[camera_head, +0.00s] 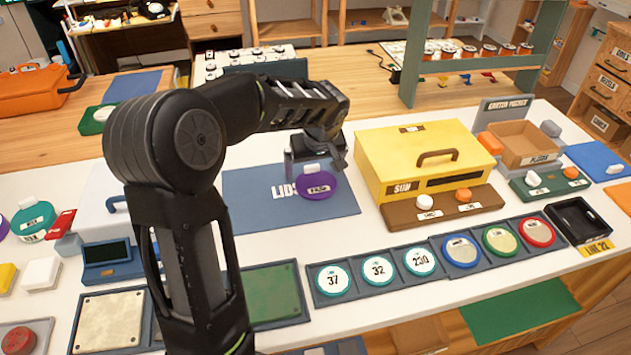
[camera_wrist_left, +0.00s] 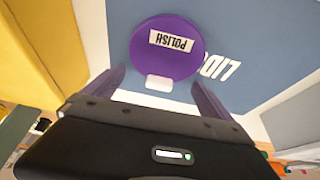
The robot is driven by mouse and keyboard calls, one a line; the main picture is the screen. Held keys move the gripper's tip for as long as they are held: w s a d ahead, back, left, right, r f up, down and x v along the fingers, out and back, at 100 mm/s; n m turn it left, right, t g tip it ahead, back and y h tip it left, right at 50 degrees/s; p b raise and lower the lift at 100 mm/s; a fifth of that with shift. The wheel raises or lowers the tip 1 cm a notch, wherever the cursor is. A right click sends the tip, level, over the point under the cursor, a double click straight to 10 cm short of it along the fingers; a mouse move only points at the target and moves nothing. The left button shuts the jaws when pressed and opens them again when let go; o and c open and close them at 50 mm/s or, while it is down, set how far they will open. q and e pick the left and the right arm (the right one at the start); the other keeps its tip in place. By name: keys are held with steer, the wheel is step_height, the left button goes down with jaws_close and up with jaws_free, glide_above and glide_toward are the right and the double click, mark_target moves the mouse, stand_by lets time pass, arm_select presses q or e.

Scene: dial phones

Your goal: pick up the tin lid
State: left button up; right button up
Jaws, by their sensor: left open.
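The tin lid is a round purple disc (camera_head: 317,187) with a white label, reading POLISH in the left wrist view (camera_wrist_left: 167,62), and a small white tab (camera_wrist_left: 158,83). It appears to lie on the blue mat marked LIDS (camera_head: 245,190). My left gripper (camera_head: 316,168) is over the mat at the lid, fingers pointing down. In the left wrist view, its two purple-tinted fingers (camera_wrist_left: 157,86) are apart, one on each side of the tab, with nothing held. I cannot tell how far above the lid the tips are. My right gripper is not in view.
A yellow SUN box (camera_head: 390,178) with a handle stands right of the mat. A row of round numbered and coloured discs (camera_head: 378,270) sits in grey trays in front. My left arm hides part of the table's left side. Bare white table borders the mat.

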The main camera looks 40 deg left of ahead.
arm_select(q)
steer(key=shift+c, duration=0.2)
jaws_close()
stand_by(1.1)
